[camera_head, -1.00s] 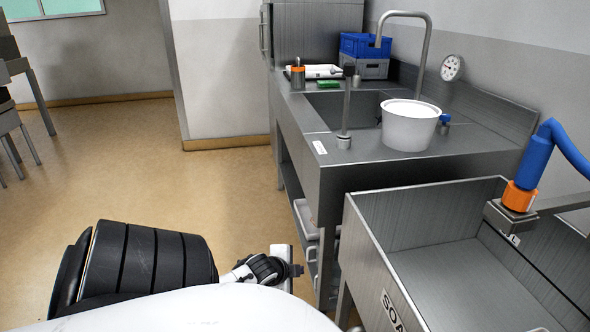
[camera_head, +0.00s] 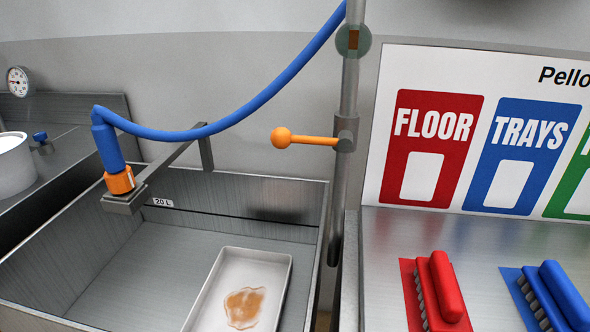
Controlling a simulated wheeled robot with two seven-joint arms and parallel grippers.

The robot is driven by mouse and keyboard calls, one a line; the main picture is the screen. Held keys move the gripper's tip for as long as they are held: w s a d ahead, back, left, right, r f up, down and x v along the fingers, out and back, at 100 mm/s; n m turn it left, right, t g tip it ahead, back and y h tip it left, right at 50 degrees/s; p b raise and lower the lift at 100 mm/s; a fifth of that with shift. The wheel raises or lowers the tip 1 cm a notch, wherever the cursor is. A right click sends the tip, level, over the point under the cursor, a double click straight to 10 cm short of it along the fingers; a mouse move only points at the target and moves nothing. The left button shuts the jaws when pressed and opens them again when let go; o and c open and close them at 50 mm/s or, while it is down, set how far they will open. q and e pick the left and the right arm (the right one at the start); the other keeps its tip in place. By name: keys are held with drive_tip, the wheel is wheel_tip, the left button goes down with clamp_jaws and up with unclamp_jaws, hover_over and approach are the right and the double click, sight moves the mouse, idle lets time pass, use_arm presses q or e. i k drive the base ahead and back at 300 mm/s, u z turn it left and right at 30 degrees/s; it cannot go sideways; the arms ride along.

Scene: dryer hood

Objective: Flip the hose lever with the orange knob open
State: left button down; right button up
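The hose lever with the orange knob (camera_head: 281,138) sticks out to the left from a vertical metal pipe (camera_head: 350,90), roughly level. Its orange arm meets the pipe at a grey valve body (camera_head: 346,134). A blue hose (camera_head: 235,115) runs from the upper part of the pipe down left to a nozzle with an orange collar (camera_head: 120,181), held in a metal bracket over the sink. Neither of my grippers shows in the head view now.
A steel sink (camera_head: 60,262) below holds a white tray (camera_head: 213,285) with a brown stain. A sign board (camera_head: 470,70) stands right of the pipe, above a counter (camera_head: 385,240) with a red brush (camera_head: 447,286) and a blue brush (camera_head: 566,294). A white bucket (camera_head: 14,165) stands at left.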

sight(281, 138)
drive_tip(key=k, duration=0.5)
drive_tip(key=u, duration=1.65)
drive_tip(key=k, duration=0.85)
drive_tip(key=z, duration=1.25)
drive_tip(key=i, duration=0.5)
